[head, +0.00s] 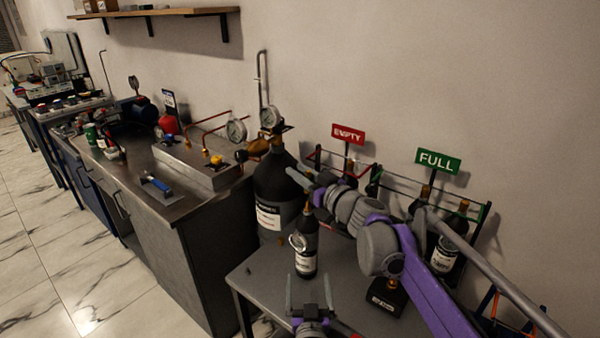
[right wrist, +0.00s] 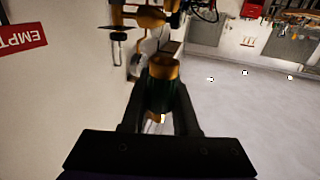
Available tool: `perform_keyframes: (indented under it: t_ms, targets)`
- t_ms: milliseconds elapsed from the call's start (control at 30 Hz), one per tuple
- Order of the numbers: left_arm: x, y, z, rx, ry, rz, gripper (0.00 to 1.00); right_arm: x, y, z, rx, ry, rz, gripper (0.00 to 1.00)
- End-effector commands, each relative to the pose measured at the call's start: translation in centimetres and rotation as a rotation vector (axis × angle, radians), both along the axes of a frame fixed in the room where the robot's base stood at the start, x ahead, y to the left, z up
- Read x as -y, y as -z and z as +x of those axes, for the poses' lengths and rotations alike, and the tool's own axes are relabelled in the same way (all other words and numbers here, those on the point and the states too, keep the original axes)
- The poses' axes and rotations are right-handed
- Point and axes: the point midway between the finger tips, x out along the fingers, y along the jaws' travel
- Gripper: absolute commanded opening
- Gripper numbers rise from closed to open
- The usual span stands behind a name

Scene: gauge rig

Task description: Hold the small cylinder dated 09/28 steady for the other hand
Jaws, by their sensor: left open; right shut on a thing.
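A small black cylinder (head: 307,262) with a white label stands upright at the left of the grey table; the date is too small to read. A round pale dial (head: 297,241) shows at its left side. My right gripper (head: 306,190) is at the cylinder's top and shut on it. In the right wrist view a dark, brass-topped piece (right wrist: 163,85) sits between the right fingers (right wrist: 160,122). My left gripper (head: 309,280) is open, its two fingers pointing up in front of the cylinder's lower part; contact cannot be told.
A large black cylinder (head: 270,185) stands close behind. A red EMPTY sign (head: 348,134) and a green FULL sign (head: 438,161) mark racks at the wall. A labelled cylinder (head: 446,254) stands under FULL. A dark block (head: 388,297) sits on the grey table (head: 262,283). A workbench (head: 178,205) lies left.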

Motion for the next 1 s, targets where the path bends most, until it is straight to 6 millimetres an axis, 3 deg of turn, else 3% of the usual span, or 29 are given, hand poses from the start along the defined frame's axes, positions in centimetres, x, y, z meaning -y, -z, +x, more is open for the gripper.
perform_keyframes:
  t_ms: [467, 1000]
  targets:
    - [0.0, -0.3, -0.3, 0.000, 0.000, 0.000, 1.00, 0.0, -0.3, 0.0, 0.001, 0.000, 0.001, 0.00]
    - [0.0, -4.6, -0.2, 0.001, 0.001, 0.000, 1.00, 0.0, -4.3, 0.0, 0.011, 0.000, 0.000, 0.00]
